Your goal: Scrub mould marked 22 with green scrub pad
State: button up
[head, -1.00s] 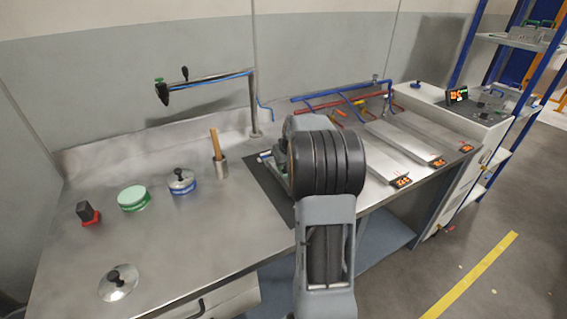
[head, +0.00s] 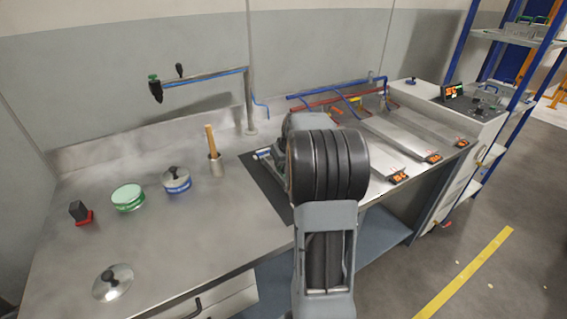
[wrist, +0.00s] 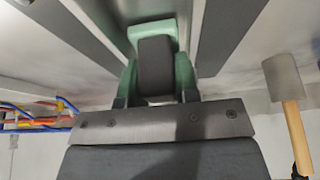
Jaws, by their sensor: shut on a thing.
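My gripper (wrist: 155,85) is shut on the dark handle (wrist: 155,62) of the green scrub pad (wrist: 146,34) in the wrist view. The green fingers stand on both sides of the handle. In the head view my arm hides the gripper and the pad. Long flat metal plates, apparently the moulds (head: 386,143), lie on the bench to the right of my arm, with small orange displays at their front ends. The marks are too small to read, so I cannot tell which is 22. I cannot tell whether the pad touches a surface.
A red pad with a black handle (head: 79,211), a green tin (head: 128,197), a blue-banded pot (head: 176,181) and a lid (head: 113,283) stand on the left bench. Blue and red pipes (head: 330,92) run behind the plates.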

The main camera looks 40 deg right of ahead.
jog(key=shift+r+p, duration=2.8)
jog(key=shift+r, duration=1.25)
jog(key=shift+f, duration=0.1)
